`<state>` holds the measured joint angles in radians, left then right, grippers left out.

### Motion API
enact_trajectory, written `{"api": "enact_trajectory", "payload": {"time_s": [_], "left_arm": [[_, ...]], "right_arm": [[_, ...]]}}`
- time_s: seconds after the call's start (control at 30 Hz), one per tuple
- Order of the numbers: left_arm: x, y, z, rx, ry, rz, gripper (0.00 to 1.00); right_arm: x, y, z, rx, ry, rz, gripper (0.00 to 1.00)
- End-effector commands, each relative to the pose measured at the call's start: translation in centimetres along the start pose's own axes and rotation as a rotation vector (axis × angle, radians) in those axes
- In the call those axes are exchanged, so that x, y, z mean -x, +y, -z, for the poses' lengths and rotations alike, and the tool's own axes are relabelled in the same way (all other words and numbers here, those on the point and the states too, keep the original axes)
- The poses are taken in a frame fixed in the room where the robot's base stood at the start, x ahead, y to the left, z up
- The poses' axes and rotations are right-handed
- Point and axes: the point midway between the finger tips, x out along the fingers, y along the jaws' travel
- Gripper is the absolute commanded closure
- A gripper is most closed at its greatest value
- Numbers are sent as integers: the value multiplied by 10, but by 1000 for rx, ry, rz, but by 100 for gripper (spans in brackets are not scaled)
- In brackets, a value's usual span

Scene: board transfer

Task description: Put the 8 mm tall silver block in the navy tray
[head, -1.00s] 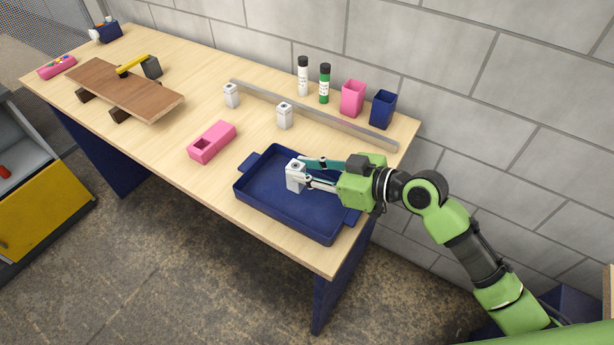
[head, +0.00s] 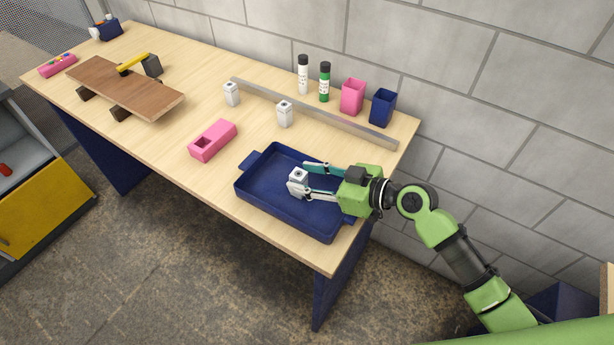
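A small silver-white block (head: 298,176) with a dark round mark on top is inside the navy tray (head: 262,208), near its middle. My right gripper (head: 301,177) reaches in from the right, low over the tray. Its teal-lined fingers are spread, with one on each side of the block; any slight contact is too small to tell. The block looks upright and seems to rest on the tray floor. Two similar blocks stand on the table: one in the middle (head: 284,114), one further left (head: 231,94). Their heights are hard to compare. My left gripper is not in view.
A long grey bar (head: 330,119) lies behind the blocks. Two bottles, a pink cup (head: 352,97) and a navy cup (head: 383,108) stand at the back. A pink holder (head: 212,141) lies left of the tray. A brown board (head: 125,88) lies on supports further left.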

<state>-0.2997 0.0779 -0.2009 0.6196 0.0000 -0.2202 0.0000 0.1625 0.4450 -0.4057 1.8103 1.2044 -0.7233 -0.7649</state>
Motion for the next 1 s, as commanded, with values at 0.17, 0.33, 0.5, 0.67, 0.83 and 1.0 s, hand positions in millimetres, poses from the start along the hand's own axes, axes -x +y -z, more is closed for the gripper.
{"api": "enact_trajectory", "payload": {"time_s": [0.17,0.33,0.5,0.67,0.83,1.0], "left_arm": [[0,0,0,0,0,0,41],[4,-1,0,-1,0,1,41],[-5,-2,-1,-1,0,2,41],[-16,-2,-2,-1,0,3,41],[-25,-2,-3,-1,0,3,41],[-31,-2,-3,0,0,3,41]], "right_arm": [[0,0,0,0,0,0,61],[1,0,3,-1,0,0,61],[22,1,-2,1,-3,-2,61],[56,0,-3,3,-4,-1,61],[88,0,-2,2,-4,0,61],[111,0,-1,0,-3,0,61]]}}
